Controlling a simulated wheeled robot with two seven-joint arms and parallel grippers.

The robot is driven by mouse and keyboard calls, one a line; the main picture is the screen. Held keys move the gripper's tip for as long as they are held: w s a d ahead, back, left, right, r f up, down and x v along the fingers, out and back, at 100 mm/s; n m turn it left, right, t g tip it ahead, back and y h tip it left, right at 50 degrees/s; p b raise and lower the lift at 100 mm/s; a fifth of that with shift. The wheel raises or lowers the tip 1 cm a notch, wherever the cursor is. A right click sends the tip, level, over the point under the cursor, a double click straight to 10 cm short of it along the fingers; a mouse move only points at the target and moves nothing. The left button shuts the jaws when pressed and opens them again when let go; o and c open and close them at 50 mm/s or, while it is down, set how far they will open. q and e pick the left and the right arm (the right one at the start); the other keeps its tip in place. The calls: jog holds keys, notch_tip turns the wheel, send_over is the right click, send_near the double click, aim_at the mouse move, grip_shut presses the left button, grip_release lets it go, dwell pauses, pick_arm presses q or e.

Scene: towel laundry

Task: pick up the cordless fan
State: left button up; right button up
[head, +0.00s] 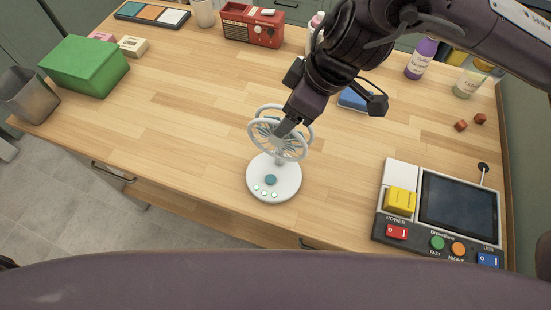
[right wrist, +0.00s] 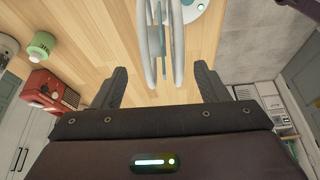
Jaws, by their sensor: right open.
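The cordless fan (head: 273,180) stands upright on the wooden table, with a round white base, a teal button and a grey ring-shaped guard. My right gripper (head: 286,124) reaches down from the upper right to the fan's head and hides part of it. In the right wrist view, my right gripper (right wrist: 160,84) is open, and the fan's guard (right wrist: 154,40) shows edge-on in the gap between the two fingers, nearer the right finger. I cannot tell whether a finger touches it. My left gripper is not in view.
A control panel with a screen (head: 458,203) stands at the right. A green box (head: 85,66) and a grey bin (head: 28,95) are at the left. A red radio (head: 252,25) is at the back. Bottles (head: 421,60) stand at the back right. The table left of the fan is clear.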

jog(key=shift+a+f+p, duration=0.25)
jog(key=shift+f+p, duration=0.05)
jog(key=shift+f, duration=0.05)
jog(key=p+x, duration=0.1)
jog(key=x, duration=0.2)
jog(key=shift+w+a+f, duration=0.1)
jog(key=shift+a+f, duration=0.05)
jog(key=shift+f, duration=0.2)
jog(key=shift+w+a+f, duration=0.1)
jog(key=shift+a+f, duration=0.05)
jog(key=shift+f, duration=0.15)
jog(key=shift+f, duration=0.25)
grip_shut()
jog(key=shift+r, duration=0.15)
